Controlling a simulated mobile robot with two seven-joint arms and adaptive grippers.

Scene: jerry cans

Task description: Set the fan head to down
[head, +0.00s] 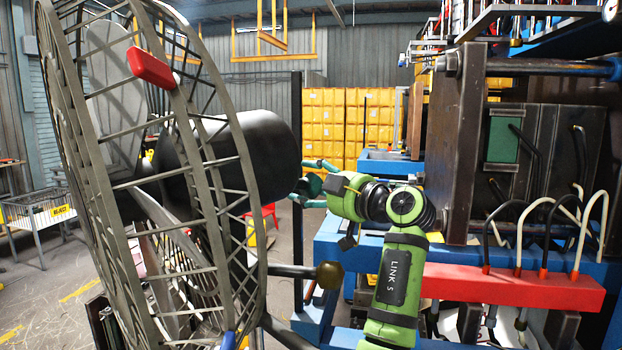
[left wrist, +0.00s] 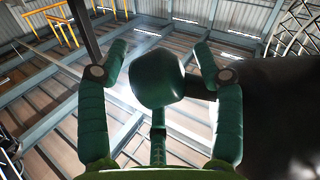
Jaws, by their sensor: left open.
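The fan has a large round grey wire cage (head: 205,170) and a black motor housing (head: 262,150). The housing looks about level and points right. A dark green round knob (head: 309,185) is at its back end. My left gripper (head: 304,182) reaches in from the right with its dark green fingers around the knob. In the left wrist view, the knob (left wrist: 157,78) sits between the open fingers, joined by a short dark stem to the black housing (left wrist: 275,110). I see gaps between knob and side fingers. My right gripper is not in view.
A rod with a bronze ball end (head: 328,275) sticks out below the housing. The cage carries a red tab (head: 152,68) and a blue tab (head: 229,340). A blue and red rack (head: 510,290) stands close on the right. Yellow crates (head: 348,125) are far behind.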

